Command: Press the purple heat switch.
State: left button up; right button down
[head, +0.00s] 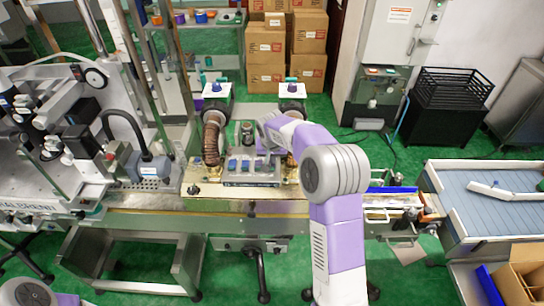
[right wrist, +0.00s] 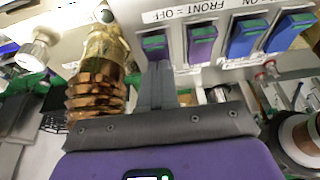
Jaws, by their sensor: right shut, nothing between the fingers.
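The purple heat switch (right wrist: 201,43) is a purple rocker with a green top edge, in a row of rockers in the right wrist view. Contact cannot be told. In the head view, my right gripper (head: 263,152) is over the back of the switch box (head: 251,181). My left gripper is out of view.
A ribbed copper-coloured hose (right wrist: 97,92) is close to my right gripper; it also shows left of the switch box in the head view (head: 212,138). A blue-grey conveyor (head: 500,208) is at right.

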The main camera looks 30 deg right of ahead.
jog(key=shift+s+f, duration=0.1)
jog(key=shift+s+a+f+b, duration=0.1)
jog(key=shift+s+a+b, duration=0.2)
jog(key=shift+b, duration=0.1)
jog(key=shift+s+a, duration=0.15)
jog(key=shift+s, duration=0.25)
jog(key=p+v, duration=0.1)
jog(key=v, duration=0.4)
jog(key=shift+w+r+p, duration=0.1)
jog(key=shift+r+p, duration=0.2)
jog(key=shift+p, duration=0.05)
jog(key=v, duration=0.9)
jog(key=shift+s+f+b, duration=0.15)
jog(key=shift+s+b, duration=0.1)
jog(key=shift+b, duration=0.1)
